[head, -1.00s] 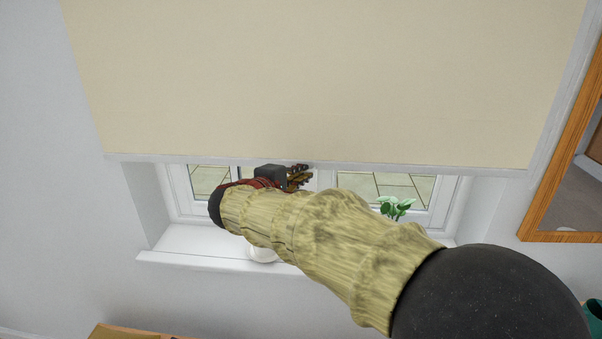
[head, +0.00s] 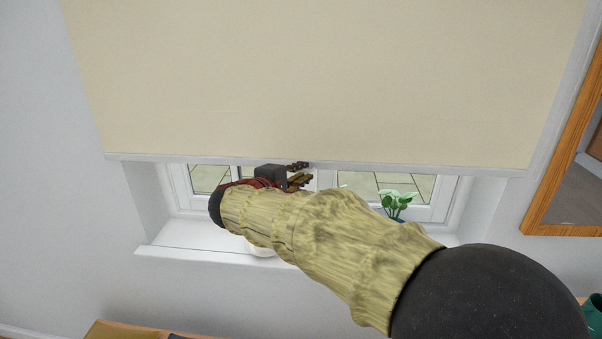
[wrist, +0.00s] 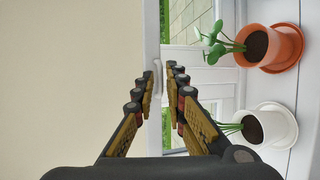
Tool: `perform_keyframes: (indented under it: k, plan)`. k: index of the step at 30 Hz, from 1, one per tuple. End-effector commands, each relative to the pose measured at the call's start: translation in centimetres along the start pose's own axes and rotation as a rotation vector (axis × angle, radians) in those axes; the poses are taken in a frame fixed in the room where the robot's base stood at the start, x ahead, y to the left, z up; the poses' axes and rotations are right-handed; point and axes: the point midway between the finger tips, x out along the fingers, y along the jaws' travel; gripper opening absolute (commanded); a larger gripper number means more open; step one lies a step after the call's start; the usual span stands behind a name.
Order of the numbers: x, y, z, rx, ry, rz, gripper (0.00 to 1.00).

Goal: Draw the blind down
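The cream blind (head: 320,80) hangs over most of the window, with a pale bar (head: 430,168) along its bottom edge. Glass and the sill show below it. My gripper (head: 306,174) is at this bar, near its middle, with its fingers apart. In the wrist view my gripper (wrist: 158,80) has one finger over the blind (wrist: 90,70) and the other on the window side. The bar (wrist: 151,40) and a small light pull tab (wrist: 157,78) lie between the fingertips, with gaps visible. I cannot tell whether either finger touches the tab.
A white sill (head: 190,250) lies below the window. On it stand a terracotta pot (wrist: 285,48) and a white pot (wrist: 272,128) with plants. A wood-framed mirror (head: 560,150) is on the right wall. Wooden furniture (head: 125,330) shows at the bottom edge.

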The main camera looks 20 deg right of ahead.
Motion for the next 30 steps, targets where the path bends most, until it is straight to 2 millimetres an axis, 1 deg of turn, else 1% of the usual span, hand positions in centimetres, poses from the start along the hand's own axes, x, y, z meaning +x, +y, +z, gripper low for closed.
perform_keyframes:
  k: [4,8,11,15,21,25,30]
  plan:
    - [-0.3,0.0,0.0,0.001,0.001,0.000,0.13]
    - [-1.8,0.1,-0.1,0.000,0.004,0.001,0.13]
    - [-3.6,0.0,-0.1,0.000,0.005,0.001,0.13]
    - [-6.6,0.1,-0.1,0.001,0.006,0.001,0.13]
    - [-10.1,0.0,-0.1,0.000,0.004,0.001,0.13]
    - [-11.4,0.0,-0.1,0.000,0.002,0.000,0.13]
    - [-12.0,-0.1,0.0,-0.001,0.000,0.000,0.13]
